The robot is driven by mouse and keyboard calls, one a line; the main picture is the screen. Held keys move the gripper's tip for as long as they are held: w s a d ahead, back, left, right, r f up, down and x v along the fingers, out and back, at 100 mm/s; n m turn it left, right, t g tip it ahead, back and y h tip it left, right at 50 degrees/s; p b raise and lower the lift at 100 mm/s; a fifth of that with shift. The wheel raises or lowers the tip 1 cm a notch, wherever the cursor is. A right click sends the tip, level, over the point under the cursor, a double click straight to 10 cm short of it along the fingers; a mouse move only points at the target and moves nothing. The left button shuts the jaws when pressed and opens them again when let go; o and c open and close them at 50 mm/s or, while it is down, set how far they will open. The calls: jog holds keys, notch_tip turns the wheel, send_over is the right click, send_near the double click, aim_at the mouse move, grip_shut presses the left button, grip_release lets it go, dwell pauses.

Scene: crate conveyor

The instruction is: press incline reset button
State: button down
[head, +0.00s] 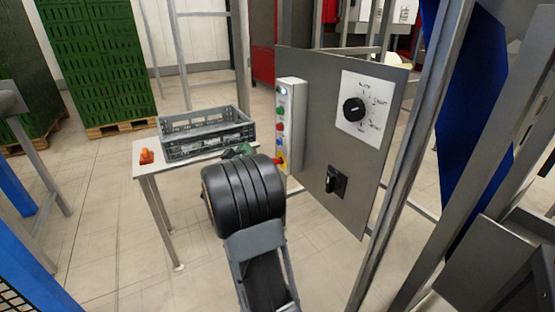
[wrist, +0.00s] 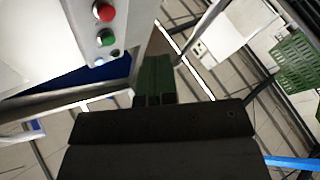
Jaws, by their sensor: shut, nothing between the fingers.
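A narrow light-grey button box (head: 291,125) is mounted upright on the left edge of a grey panel (head: 318,130). Several coloured buttons run down its face, with a red and yellow one (head: 281,161) at the bottom. I cannot read which one is the incline reset button. The wrist view shows part of a button box with a red button (wrist: 103,10), a green button (wrist: 106,37) and a smaller one (wrist: 115,54) at its end. My gripper (wrist: 154,100) is shut and empty, apart from these buttons. In the head view my arm mostly hides it.
A grey crate (head: 205,142) stands on a white table (head: 190,163) with an orange button (head: 146,156) at its left corner. The panel also carries a rotary dial (head: 354,109) and a black switch (head: 335,181). A metal post (head: 400,170) stands right of the panel.

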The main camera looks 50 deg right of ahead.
aim_at(279, 142)
jog(key=shift+w+d+f+t, duration=0.15)
jog(key=shift+w+f+t, duration=0.35)
jog(key=shift+t, duration=0.1)
jog(key=shift+d, duration=0.1)
jog(key=s+d, duration=0.3)
jog(key=d, duration=0.5)
jog(key=shift+s, duration=0.15)
jog(key=shift+s+d+f, duration=0.1)
jog(key=shift+d, duration=0.1)
dwell(2.1)
